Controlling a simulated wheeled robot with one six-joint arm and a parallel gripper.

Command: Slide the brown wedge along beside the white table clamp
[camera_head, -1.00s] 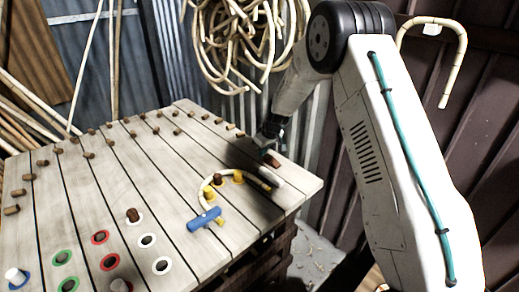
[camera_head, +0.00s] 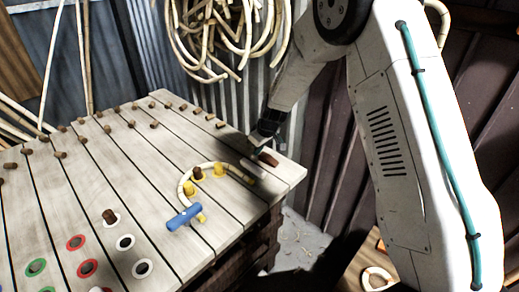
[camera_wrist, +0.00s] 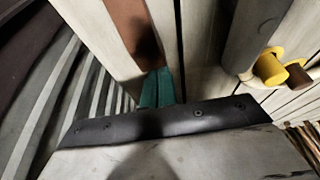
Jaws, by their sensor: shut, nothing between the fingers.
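The brown wedge (camera_head: 268,158) lies on the table boards near the right corner, beside the white table clamp (camera_head: 254,169), on its far side. In the wrist view the wedge (camera_wrist: 130,28) is a reddish-brown strip at the top, and the clamp (camera_wrist: 255,35) seems to be the grey bar to its right. My gripper (camera_head: 257,141) is low over the table at the wedge's left end. Its teal fingertips (camera_wrist: 157,88) are together and meet or nearly meet the wedge's end in the wrist view; contact is not certain.
Coloured ring holes (camera_head: 75,242) lie front left. Brown pegs (camera_head: 154,124) line the back. The table's right edge is close to the wedge.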

